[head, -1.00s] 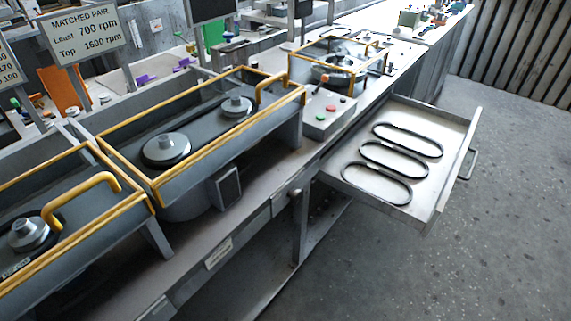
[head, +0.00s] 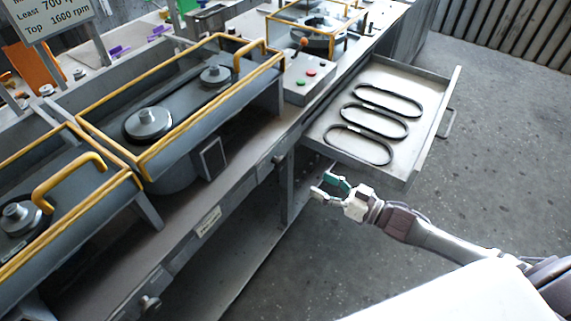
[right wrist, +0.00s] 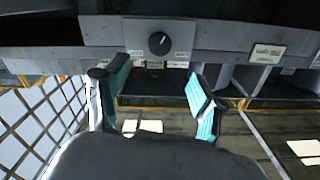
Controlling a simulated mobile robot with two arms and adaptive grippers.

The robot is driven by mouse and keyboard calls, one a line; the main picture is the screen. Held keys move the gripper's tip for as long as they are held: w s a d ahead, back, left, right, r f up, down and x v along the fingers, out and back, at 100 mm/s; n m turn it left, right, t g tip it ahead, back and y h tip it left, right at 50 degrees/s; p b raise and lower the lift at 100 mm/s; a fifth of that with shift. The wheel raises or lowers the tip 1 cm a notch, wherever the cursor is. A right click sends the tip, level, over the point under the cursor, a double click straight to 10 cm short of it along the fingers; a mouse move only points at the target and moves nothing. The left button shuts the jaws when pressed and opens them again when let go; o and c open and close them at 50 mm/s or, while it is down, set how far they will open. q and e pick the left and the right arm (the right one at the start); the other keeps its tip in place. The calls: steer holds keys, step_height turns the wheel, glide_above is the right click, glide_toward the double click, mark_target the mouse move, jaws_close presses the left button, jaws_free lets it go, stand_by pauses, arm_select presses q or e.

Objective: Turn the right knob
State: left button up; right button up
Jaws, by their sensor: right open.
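The right knob (head: 279,159) is a small dark knob on the bench's front edge, left of the open drawer. Another knob (head: 150,303) sits on the same edge at the lower left. My right gripper (head: 325,187) is open and empty, in front of the bench below the drawer, apart from the right knob. In the right wrist view a black round knob (right wrist: 159,42) with a white pointer mark sits on a grey square plate. It lies beyond the open teal-padded fingers (right wrist: 155,88), roughly centred between them. My left gripper is out of view.
The open drawer (head: 405,172) holds several black belts and juts out above and beyond my right gripper. Yellow-railed belt housings (head: 110,150) and a button box (head: 308,78) stand on the bench. The floor (head: 500,150) to the right is clear.

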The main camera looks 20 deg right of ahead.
mark_target(283, 165)
steer(key=p+x, duration=0.1)
steer(key=x, duration=1.1)
steer(key=c, duration=1.1)
steer(key=shift+c, duration=0.2)
